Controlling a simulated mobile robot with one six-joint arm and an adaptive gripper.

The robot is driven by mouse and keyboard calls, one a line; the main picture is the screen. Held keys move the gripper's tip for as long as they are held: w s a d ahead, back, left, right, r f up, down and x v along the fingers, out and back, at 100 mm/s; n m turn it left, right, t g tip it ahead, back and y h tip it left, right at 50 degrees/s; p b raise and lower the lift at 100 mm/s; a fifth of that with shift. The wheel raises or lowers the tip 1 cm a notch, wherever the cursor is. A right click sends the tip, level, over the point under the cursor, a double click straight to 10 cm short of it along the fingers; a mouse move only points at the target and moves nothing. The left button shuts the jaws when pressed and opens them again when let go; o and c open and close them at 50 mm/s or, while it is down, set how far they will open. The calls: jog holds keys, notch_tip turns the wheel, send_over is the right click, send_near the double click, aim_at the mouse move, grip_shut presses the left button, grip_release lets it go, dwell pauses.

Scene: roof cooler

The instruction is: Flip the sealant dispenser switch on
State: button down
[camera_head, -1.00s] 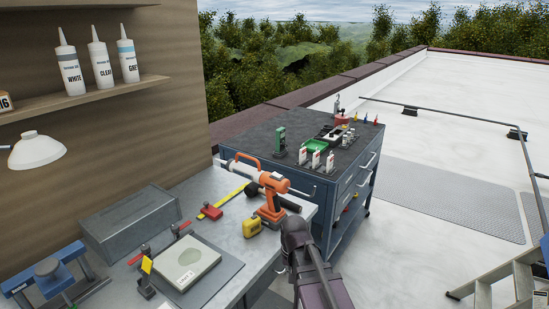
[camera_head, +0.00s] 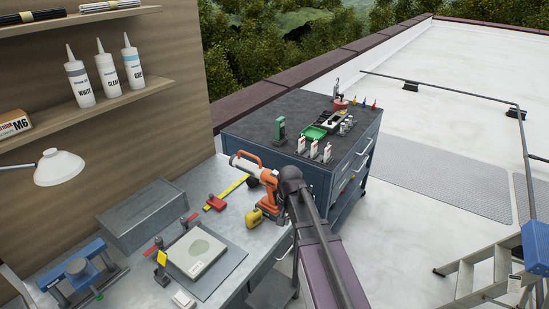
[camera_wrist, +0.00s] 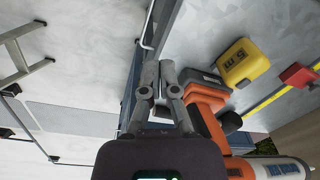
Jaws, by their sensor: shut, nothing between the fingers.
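The sealant dispenser (camera_head: 270,178) is an orange and dark power tool with a pale tube, standing on the grey workbench near its right end. My arm passes in front of its right side in the head view. In the wrist view the dispenser (camera_wrist: 208,108) lies just right of my gripper (camera_wrist: 158,66), its orange grip and grey base close to the right finger. My gripper's fingers are together with nothing between them. I cannot tell whether they touch the dispenser. Its switch is not discernible. My gripper itself is hidden or indistinct in the head view.
A yellow tape measure (camera_head: 254,217) sits close to the dispenser's base. A red clamp (camera_head: 215,203) and a grey mat (camera_head: 231,258) with a pale slab are further left. A blue cart (camera_head: 310,172) stands behind the bench. A stepladder (camera_head: 480,275) stands right.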

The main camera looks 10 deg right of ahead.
aim_at(274, 171)
jog(key=w+r+m+p, duration=0.2)
jog(key=w+r+p, duration=0.4)
jog(key=r+p, duration=0.6)
jog(key=w+r+m+p, duration=0.3)
jog(key=w+r+p, duration=0.4)
jog(key=r+p, duration=0.5)
jog(key=shift+w+r+t+y+p, duration=0.2)
jog(key=shift+r+t+y+p, duration=0.15)
jog(key=shift+r, duration=0.6)
jog(key=shift+d+f, duration=0.1)
jog(key=shift+f, duration=0.1)
jog(key=f+b, duration=0.9)
jog(key=w+a+f+b, duration=0.1)
jog(key=f+b, duration=0.3)
jog(key=b, duration=0.1)
jog(key=shift+w+f, duration=0.1)
jog(key=shift+f, duration=0.2)
jog(key=shift+a, duration=0.1)
jog(key=shift+a, duration=0.1)
